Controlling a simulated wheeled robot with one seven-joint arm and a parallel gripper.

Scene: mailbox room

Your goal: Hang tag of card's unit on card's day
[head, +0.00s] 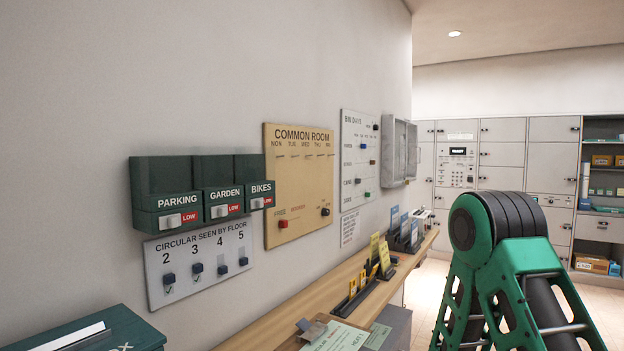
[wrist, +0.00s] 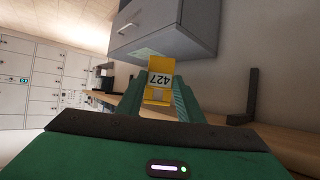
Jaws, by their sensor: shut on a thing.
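In the wrist view my gripper (wrist: 158,95) is shut on a yellow tag (wrist: 159,80), whose white label reads 427 upside down. The gripper itself does not show in the head view. The tan COMMON ROOM board (head: 299,180) hangs on the left wall with weekday headings along its top. A red peg (head: 283,224) and a dark peg (head: 325,211) sit low on it. Yellow tags or cards (head: 384,255) stand on the wooden shelf (head: 340,290). I cannot tell which of the papers is the task's card.
Green PARKING, GARDEN and BIKES boxes (head: 165,200) and a floor-number board (head: 200,262) hang left of the tan board. A white chart (head: 360,160) and grey wall case (head: 399,152) hang to its right. In the wrist view a grey cabinet (wrist: 165,28) is close above the tag.

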